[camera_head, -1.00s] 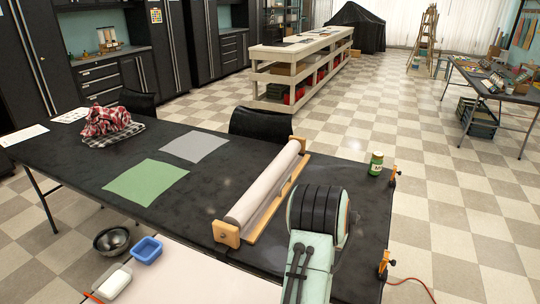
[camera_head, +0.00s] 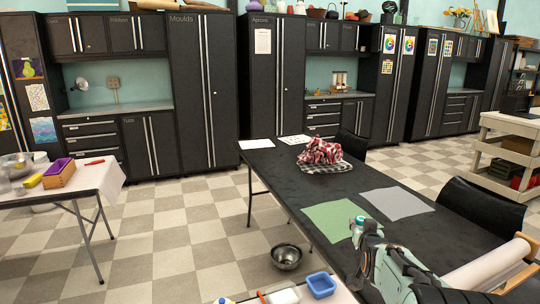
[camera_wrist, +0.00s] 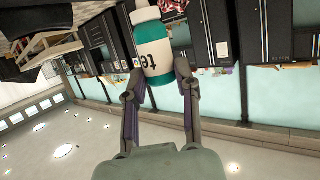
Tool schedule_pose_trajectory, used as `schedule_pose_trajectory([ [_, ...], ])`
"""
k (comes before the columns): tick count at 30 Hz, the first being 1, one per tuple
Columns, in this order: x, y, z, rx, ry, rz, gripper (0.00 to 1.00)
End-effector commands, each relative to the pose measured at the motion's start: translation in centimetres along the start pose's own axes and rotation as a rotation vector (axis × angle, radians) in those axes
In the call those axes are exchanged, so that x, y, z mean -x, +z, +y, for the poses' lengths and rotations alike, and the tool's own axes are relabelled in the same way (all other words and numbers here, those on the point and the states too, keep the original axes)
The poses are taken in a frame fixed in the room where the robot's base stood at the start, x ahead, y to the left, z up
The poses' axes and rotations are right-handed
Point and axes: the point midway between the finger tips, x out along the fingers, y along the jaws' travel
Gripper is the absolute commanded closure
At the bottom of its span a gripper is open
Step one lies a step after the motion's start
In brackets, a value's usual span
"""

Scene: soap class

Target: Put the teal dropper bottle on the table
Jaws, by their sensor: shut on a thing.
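My gripper (camera_head: 366,232) is shut on the teal dropper bottle, whose pale teal top (camera_head: 358,222) shows just above the fingers in the head view. In the wrist view the teal dropper bottle (camera_wrist: 153,52) has a white band with dark lettering and sits between the two fingertips (camera_wrist: 160,80). The lower part of the bottle is hidden by my gripper in the head view. The bottle appears in front of the green sheet on the black table (camera_head: 285,180); its height above the table is hard to tell.
On the black table lie a green sheet (camera_head: 328,220), a grey sheet (camera_head: 396,203) and a plaid cloth bundle (camera_head: 321,152). A roller (camera_head: 488,268) is at the right. A metal bowl (camera_head: 286,256) and blue tray (camera_head: 321,285) are at the front. A white-topped table (camera_head: 60,185) stands left.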

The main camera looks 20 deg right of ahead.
Motion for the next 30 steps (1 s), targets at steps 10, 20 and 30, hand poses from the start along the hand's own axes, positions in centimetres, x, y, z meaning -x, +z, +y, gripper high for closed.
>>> schedule_pose_trajectory([
  [10,10.2,-0.2,-20.0,0.123,-0.397,0.003,1.00],
  [20,17.4,4.3,-25.0,0.174,-0.556,-0.003,1.00],
  [30,19.7,6.4,-22.8,0.167,-0.541,0.005,1.00],
])
